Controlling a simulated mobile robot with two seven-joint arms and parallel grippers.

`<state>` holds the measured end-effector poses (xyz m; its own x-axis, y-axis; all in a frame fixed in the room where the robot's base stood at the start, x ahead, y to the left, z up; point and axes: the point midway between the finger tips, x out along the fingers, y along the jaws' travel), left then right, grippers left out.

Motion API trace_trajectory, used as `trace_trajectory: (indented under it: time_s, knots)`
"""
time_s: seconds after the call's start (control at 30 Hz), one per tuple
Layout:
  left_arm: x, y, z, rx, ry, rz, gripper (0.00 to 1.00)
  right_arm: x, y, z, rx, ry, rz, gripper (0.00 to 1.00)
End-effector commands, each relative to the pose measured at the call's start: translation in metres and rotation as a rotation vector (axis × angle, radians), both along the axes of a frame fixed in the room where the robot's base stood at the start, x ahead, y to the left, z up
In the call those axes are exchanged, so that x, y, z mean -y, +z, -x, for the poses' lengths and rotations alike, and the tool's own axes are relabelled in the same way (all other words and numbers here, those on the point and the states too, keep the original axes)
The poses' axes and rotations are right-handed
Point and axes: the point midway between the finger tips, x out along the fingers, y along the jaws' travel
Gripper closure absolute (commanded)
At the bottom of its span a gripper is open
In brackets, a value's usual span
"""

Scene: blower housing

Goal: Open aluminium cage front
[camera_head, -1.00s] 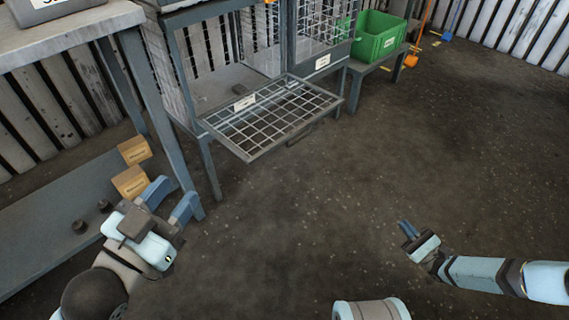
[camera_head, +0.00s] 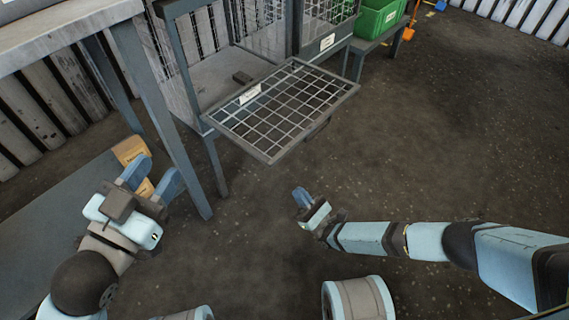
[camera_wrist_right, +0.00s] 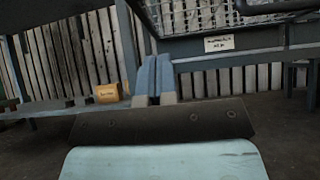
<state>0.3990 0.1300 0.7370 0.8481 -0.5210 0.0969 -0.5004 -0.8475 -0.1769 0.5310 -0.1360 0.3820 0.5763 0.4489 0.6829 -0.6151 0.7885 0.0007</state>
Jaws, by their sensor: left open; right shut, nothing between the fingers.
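The aluminium cage front (camera_head: 280,108) is a wire-mesh panel, hinged down and standing out about level from the cage (camera_head: 215,75). It carries a white label (camera_head: 250,93) near its hinge side, and a dark handle (camera_head: 318,130) shows under its outer edge. My right gripper (camera_head: 302,197) is shut and empty, in front of and below the panel, apart from it. In the right wrist view its fingers (camera_wrist_right: 153,78) are together, with the panel's underside above right.
A dark block (camera_head: 242,77) lies inside the open cage. A closed mesh compartment (camera_head: 325,20) stands to the right, then a green crate (camera_head: 380,17) on a low bench. A grey table (camera_head: 70,32) is at upper left. Cardboard boxes (camera_head: 128,150) sit on the low shelf (camera_head: 60,215). The floor at right is clear.

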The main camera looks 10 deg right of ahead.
Motion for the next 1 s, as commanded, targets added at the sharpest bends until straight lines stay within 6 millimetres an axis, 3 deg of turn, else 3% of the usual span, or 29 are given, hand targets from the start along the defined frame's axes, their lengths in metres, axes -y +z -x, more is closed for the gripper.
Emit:
trace_trajectory:
  time_s: [0.33,0.6,1.0]
  knots:
    - [0.000,0.000,0.000,0.000,0.000,0.000,0.57,-0.034,0.052,-0.043,0.002,0.000,-0.001,1.00]
    - [0.000,-0.001,0.000,-0.002,-0.001,0.001,0.57,-0.032,0.082,-0.042,-0.001,0.000,-0.001,1.00]
    - [0.000,-0.001,0.000,-0.001,-0.001,0.000,0.57,-0.033,0.088,-0.042,0.000,0.000,0.002,1.00]
